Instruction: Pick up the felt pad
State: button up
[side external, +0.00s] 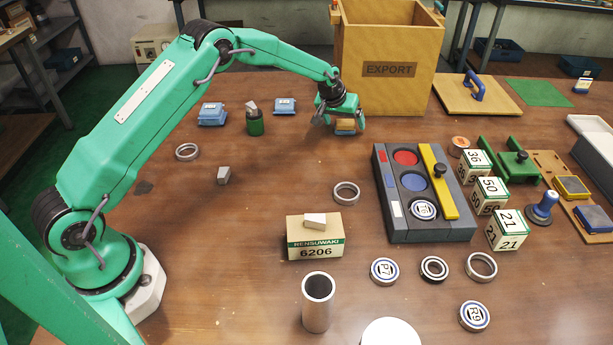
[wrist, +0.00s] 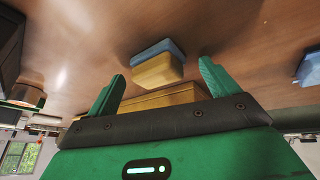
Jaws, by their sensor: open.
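A small block with a tan top and a blue underside (side external: 345,125), which looks like the felt pad, lies on the table in front of the wooden EXPORT crate. It also shows in the wrist view (wrist: 157,70), tan part nearer the camera and blue part at the table. My gripper (side external: 340,121) is low over this block with its fingers apart. In the wrist view the green fingers (wrist: 160,80) stand on either side of the block, with a gap visible on each side. Nothing is held.
The EXPORT crate (side external: 388,70) stands close behind my gripper. A grey ring (side external: 346,193) lies in front, near a dark fixture tray (side external: 457,229). The table between is mostly clear.

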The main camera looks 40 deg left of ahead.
aim_at(344, 122)
jog(key=c, duration=1)
jog(key=shift+r, duration=0.1)
jog(key=shift+r, duration=0.5)
notch_tip(344, 122, up, 3)
jog(key=shift+d+r, duration=0.1)
jog(key=shift+r, duration=0.1)
jog(key=shift+h, duration=0.4)
jog(key=s+d+r, duration=0.2)
jog(key=d, duration=0.1)
jog(key=s+d+r, duration=0.1)
jog(key=d+r, duration=0.1)
jog(key=d, duration=0.1)
jog(key=s+d+r, duration=0.2)
jog(key=d, duration=0.2)
jog(key=shift+s+r, duration=0.25)
jog(key=shift+s, duration=0.05)
